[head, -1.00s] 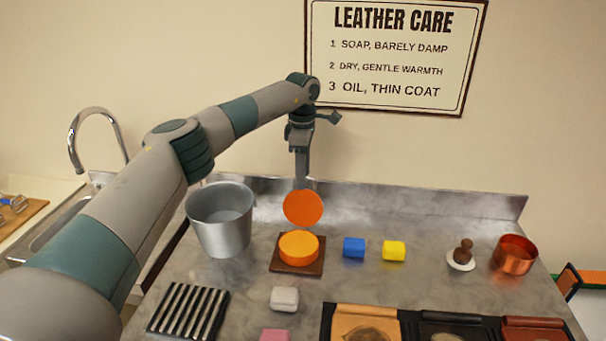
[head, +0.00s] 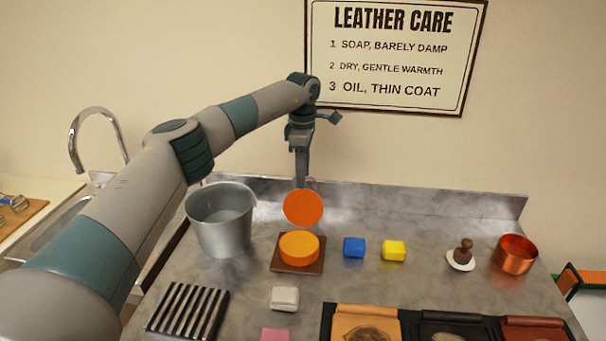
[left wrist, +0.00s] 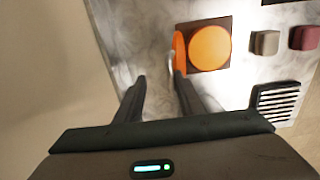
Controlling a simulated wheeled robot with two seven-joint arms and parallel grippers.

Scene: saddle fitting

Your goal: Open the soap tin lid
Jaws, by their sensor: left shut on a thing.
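The round orange soap tin (head: 299,248) sits on a small brown square base (head: 285,268) on the metal counter. Its orange lid (head: 303,208) stands raised, nearly upright, at the tin's back edge, with its round face showing. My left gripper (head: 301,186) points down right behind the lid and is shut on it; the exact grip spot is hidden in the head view. In the left wrist view the lid shows almost edge-on (left wrist: 179,50) beside the tin (left wrist: 210,47), near my left fingertips (left wrist: 165,80). My right gripper is in neither view.
A metal pot (head: 221,235) stands left of the tin. A blue block (head: 354,247) and a yellow block (head: 394,251) lie to its right. A grey block (head: 285,298) and a striped rack (head: 187,312) lie in front. A copper pot (head: 515,255) stands far right.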

